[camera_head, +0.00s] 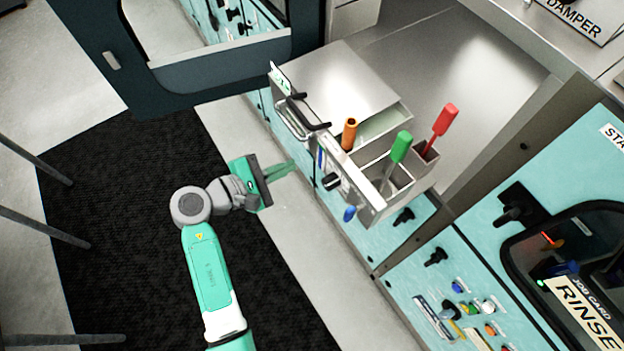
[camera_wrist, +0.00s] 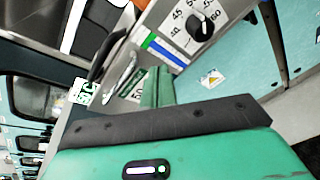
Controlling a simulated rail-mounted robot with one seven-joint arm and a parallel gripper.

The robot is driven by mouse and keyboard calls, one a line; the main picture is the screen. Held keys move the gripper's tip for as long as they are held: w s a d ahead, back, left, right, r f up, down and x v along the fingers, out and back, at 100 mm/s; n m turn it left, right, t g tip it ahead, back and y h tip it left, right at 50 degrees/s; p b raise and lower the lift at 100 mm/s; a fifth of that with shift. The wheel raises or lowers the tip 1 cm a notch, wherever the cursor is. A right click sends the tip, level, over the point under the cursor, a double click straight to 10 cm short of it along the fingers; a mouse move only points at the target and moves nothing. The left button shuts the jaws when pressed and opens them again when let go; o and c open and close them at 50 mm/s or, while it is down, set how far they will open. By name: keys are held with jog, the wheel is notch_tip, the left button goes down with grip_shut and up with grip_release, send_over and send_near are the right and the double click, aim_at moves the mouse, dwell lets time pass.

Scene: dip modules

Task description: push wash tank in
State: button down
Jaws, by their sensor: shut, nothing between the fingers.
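The pulled-out metal tank unit (camera_head: 325,75), apparently the wash tank, sticks out of its bay over the teal cabinet front. In the wrist view, the closed green fingers (camera_wrist: 157,88) overlap the panel beside the dial (camera_wrist: 201,25). I cannot tell whether they touch it.
A bare metal bay floor (camera_head: 440,70) lies behind the unit. A dark-framed window (camera_head: 215,70) stands at the back left. Black knobs (camera_head: 435,256) project from the teal cabinet front. A "RINSE" job card (camera_head: 585,312) is at the lower right.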

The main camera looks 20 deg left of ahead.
jog(key=s+a+f+n+t+h, duration=0.2)
jog(key=s+a+f+n, duration=0.1)
jog(key=s+f+n, duration=0.45)
send_near(324, 169)
jog(key=x, duration=0.7)
jog(key=shift+s+r, duration=0.1)
jog(key=shift+d, duration=0.1)
